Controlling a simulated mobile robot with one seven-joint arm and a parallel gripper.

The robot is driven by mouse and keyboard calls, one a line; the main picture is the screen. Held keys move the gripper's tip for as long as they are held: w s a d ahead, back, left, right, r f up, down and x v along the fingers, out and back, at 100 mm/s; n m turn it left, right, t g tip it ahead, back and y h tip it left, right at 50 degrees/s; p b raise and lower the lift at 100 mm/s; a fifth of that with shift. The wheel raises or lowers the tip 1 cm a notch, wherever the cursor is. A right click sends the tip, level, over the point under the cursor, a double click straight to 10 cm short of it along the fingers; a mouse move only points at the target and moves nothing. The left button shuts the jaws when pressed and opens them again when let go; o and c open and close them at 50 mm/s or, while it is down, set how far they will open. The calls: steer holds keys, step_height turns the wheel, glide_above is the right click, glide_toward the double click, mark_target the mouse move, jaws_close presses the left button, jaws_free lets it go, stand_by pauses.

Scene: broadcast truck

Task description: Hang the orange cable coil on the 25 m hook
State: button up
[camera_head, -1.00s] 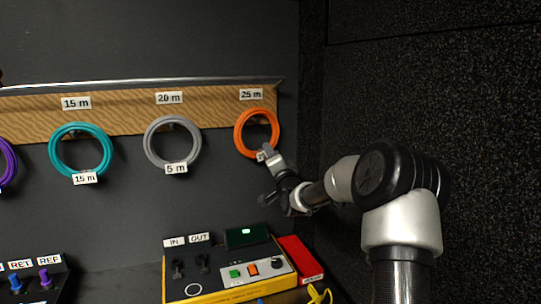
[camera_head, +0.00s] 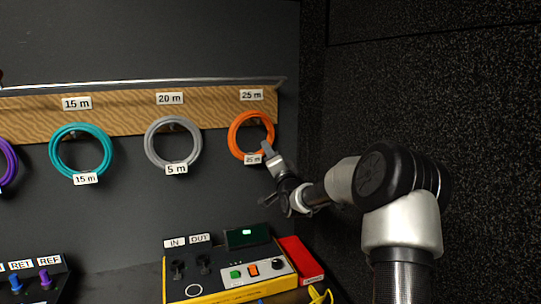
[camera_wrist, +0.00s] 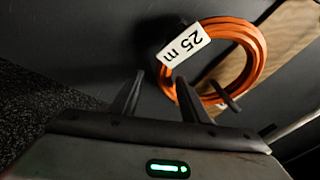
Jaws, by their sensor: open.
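The orange cable coil (camera_head: 234,134) hangs under the 25 m sign (camera_head: 251,95) on the wooden board, with its white 25 m tag (camera_head: 252,160) at the bottom. In the wrist view the coil (camera_wrist: 257,50) and its tag (camera_wrist: 184,45) lie just beyond my fingers, and a dark hook (camera_wrist: 228,98) shows at the coil's edge. My gripper (camera_head: 267,150) is just right of the coil's lower right edge. Its fingers (camera_wrist: 158,92) are apart, with nothing held between them. Whether a finger touches the coil is unclear.
A grey coil (camera_head: 149,140) with a 5 m tag hangs under the 20 m sign. A teal coil (camera_head: 55,152) hangs under 15 m, with a purple one at far left. A yellow-edged tester (camera_head: 210,292) stands below. A dark wall (camera_head: 430,80) closes the right side.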

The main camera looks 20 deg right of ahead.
steer(key=v, duration=1.7)
steer(key=s+a+r+n+g+y+p, duration=0.15)
steer(key=a+n, duration=0.25)
steer(key=a, duration=0.4)
steer(key=s+a+n+g+p, duration=0.1)
steer(key=s+a+n+g, duration=0.25)
steer(key=a, duration=0.45)
steer(key=s+a+r+n+g+y+p, duration=0.15)
steer(key=a+n, duration=0.25)
steer(key=a, duration=0.4)
steer(key=s+d+f+n+g+h+b, duration=0.1)
steer(key=s+d+f+g+b, duration=0.2)
steer(key=s, duration=1.1)
steer(key=s+d+f+g+h+b, duration=0.1)
steer(key=s+d+f+g, duration=0.35)
steer(key=s, duration=0.85)
step_height(320, 180, up, 17)
steer(key=g+p, duration=0.1)
steer(key=p, duration=1.6)
steer(key=shift+s+a+f, duration=0.15)
steer(key=shift+s+a, duration=0.1)
steer(key=shift+s, duration=0.2)
